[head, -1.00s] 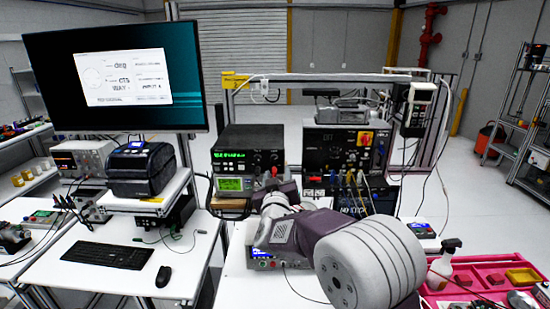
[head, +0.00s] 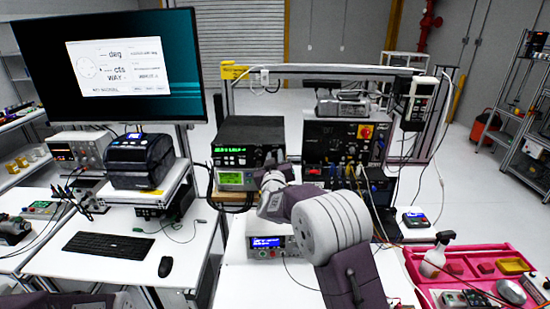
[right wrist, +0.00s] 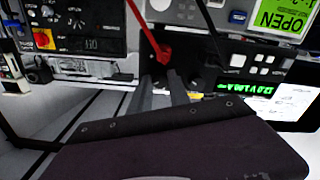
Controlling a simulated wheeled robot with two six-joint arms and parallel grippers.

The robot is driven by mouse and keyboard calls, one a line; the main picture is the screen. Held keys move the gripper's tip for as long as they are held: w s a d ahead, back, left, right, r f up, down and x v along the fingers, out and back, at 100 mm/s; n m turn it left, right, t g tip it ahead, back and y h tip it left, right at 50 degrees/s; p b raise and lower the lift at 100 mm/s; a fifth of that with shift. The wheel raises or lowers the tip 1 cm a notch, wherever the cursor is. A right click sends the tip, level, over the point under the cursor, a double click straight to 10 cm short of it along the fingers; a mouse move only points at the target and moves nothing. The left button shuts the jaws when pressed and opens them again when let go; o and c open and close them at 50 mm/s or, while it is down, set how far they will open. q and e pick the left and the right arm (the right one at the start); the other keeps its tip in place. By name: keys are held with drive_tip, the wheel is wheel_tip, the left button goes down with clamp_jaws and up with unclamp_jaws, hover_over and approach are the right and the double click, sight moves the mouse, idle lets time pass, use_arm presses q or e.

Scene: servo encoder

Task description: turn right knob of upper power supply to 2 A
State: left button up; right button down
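The upper power supply (head: 240,133) is a black box with green digits, stacked on a unit with a pale green screen (head: 230,178). My right gripper (head: 272,162) is at the right end of its front. The right knob is hidden behind it in the head view. In the right wrist view, the two grey fingers of my right gripper (right wrist: 161,78) stand a narrow gap apart, pointing at a dark panel. A red plug with a red cable (right wrist: 163,52) shows just beyond the tips. Green digits (right wrist: 245,88) appear inverted to the right. My left gripper is not in view.
A black panel with a red-and-yellow switch (head: 365,132) stands close to the right of the supply, with cables hanging below. A white instrument with a blue display (head: 268,243) sits on the bench below my arm. A pink tray (head: 475,252) lies at right.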

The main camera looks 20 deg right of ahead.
drive_tip(key=shift+f, duration=0.1)
drive_tip(key=shift+f+m+b, duration=0.15)
drive_tip(key=shift+m+b, duration=0.45)
drive_tip(key=shift+b, duration=0.25)
drive_tip(key=m+b, duration=0.4)
drive_tip(key=shift+f, duration=0.1)
drive_tip(key=m+b, duration=0.2)
drive_tip(key=m, duration=0.1)
drive_tip(key=shift+m, duration=0.3)
drive_tip(key=shift+m+b, duration=1.05)
drive_tip(key=shift+m, duration=0.35)
drive_tip(key=shift+r, duration=0.2)
drive_tip(key=c, duration=1.3)
unclamp_jaws()
drive_tip(key=shift+o, duration=0.3)
drive_tip(key=shift+s+r, duration=0.1)
